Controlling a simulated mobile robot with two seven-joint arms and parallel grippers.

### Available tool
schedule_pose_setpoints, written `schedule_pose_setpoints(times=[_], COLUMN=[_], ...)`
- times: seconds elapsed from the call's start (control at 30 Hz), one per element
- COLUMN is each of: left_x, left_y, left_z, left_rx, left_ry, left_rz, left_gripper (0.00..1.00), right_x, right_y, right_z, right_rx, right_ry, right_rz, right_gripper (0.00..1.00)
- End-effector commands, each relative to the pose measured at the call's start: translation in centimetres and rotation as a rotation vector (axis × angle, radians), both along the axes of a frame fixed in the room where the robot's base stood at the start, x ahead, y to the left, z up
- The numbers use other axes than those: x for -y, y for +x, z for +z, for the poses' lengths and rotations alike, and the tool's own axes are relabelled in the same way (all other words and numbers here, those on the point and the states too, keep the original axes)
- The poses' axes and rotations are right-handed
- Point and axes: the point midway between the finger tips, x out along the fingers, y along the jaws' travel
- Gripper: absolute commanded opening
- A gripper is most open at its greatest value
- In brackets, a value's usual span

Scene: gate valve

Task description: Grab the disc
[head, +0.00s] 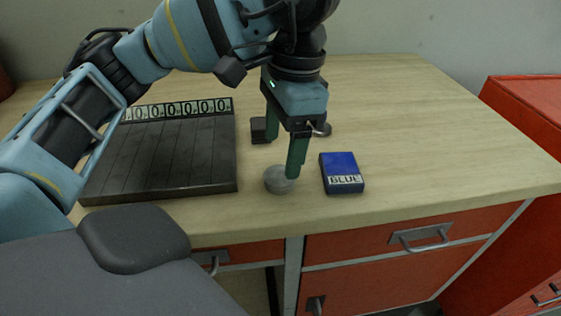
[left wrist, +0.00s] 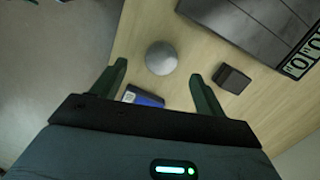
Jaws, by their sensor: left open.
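A grey round disc (head: 279,179) lies on the wooden tabletop near its front edge. In the left wrist view the disc (left wrist: 161,58) shows just ahead of the fingertips, centred between them. My left gripper (head: 283,158) is open and empty and points down, with its green fingers apart. One fingertip is close to the disc in the head view; I cannot tell whether it touches. In the left wrist view the open left gripper (left wrist: 159,70) has a finger on each side. My right gripper is not in view.
A blue box marked BLUE (head: 342,173) lies right of the disc. A black slotted board (head: 165,158) with number tiles lies left. A small dark block (head: 259,131) and a grey round piece (head: 322,129) are behind. The tabletop at right is clear.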

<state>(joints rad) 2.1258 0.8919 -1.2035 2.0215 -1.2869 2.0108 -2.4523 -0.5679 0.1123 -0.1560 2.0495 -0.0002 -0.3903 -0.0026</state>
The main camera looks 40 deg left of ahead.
Motion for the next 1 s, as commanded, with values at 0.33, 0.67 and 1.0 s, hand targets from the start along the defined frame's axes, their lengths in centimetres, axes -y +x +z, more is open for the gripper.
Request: schedule_pose_setpoints(times=[0.33, 0.67, 1.0], left_x=[-0.2, -0.5, -0.4], left_y=[0.0, -0.1, -0.1], left_z=[-2.4, -5.6, -5.7], left_rx=[-0.004, 0.000, 0.000], left_ry=[0.000, -0.002, -0.002], left_rz=[0.001, 0.004, 0.003], left_gripper=[0.73, 0.73, 0.57], right_x=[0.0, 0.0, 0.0], right_y=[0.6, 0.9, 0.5], right_z=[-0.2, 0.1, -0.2], right_rx=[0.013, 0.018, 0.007], right_ry=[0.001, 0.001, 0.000], right_rz=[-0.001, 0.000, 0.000], right_gripper=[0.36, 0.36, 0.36])
